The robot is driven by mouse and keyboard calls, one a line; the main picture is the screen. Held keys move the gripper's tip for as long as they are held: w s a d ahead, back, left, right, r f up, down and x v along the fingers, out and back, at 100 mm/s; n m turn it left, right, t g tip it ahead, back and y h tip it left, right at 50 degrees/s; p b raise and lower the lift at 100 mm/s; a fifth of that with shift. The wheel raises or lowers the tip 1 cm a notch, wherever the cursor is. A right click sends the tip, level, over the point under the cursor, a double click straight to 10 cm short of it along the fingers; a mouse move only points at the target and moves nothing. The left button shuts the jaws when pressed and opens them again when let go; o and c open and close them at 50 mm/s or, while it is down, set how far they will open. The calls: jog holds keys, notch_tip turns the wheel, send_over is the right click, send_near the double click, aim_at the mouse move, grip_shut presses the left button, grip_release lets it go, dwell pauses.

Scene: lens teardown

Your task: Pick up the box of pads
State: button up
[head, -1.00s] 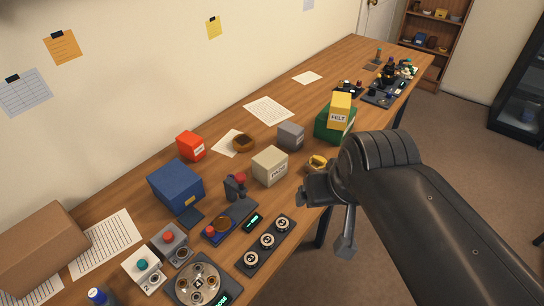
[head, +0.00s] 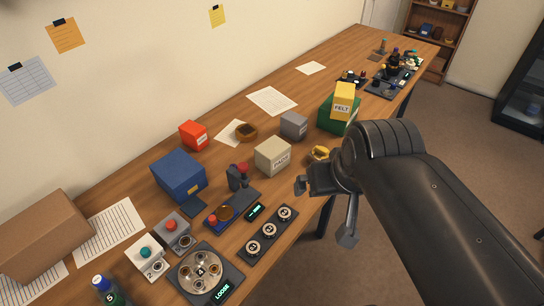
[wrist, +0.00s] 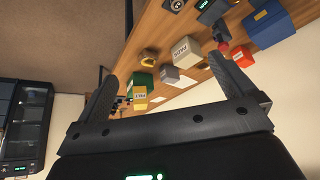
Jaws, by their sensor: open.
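A cream box (head: 272,156) with a label that seems to read PADS stands upright on the wooden table, near its middle. It also shows in the wrist view (wrist: 187,53), between and beyond the fingers. My gripper (head: 301,186) is at the table's front edge, to the right of and nearer than the cream box, apart from it. In the wrist view my gripper (wrist: 161,67) has its two fingers wide apart with nothing between them. In the head view the far finger is mostly hidden by the wrist.
A grey box (head: 294,125) stands behind the cream box. A yellow ring-shaped thing (head: 320,153) lies to its right. A yellow FELT box (head: 344,100) sits on a green box (head: 334,121). A red-knobbed device (head: 239,178) and a blue box (head: 179,176) are left.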

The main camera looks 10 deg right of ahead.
jog(key=w+a+r+n+g, duration=0.1)
jog(key=w+n, duration=0.1)
jog(key=w, duration=0.7)
jog(key=n+g, duration=0.4)
jog(key=n, duration=0.2)
send_over(273, 154)
jog(key=w, duration=0.3)
jog(key=f, duration=1.6)
jog(key=shift+s+d+f, duration=0.1)
jog(key=shift+d+f, duration=0.1)
jog(key=shift+f, duration=0.1)
jog(key=shift+w+a+f+g, duration=0.1)
jog(key=shift+w+f+g, duration=0.2)
jog(key=shift+f, duration=0.35)
notch_tip(273, 154, down, 10)
jog(key=shift+f, duration=0.2)
jog(key=c, duration=0.7)
jog(key=shift+r, duration=0.1)
jog(key=shift+c, duration=0.6)
jog(key=shift+r, duration=0.1)
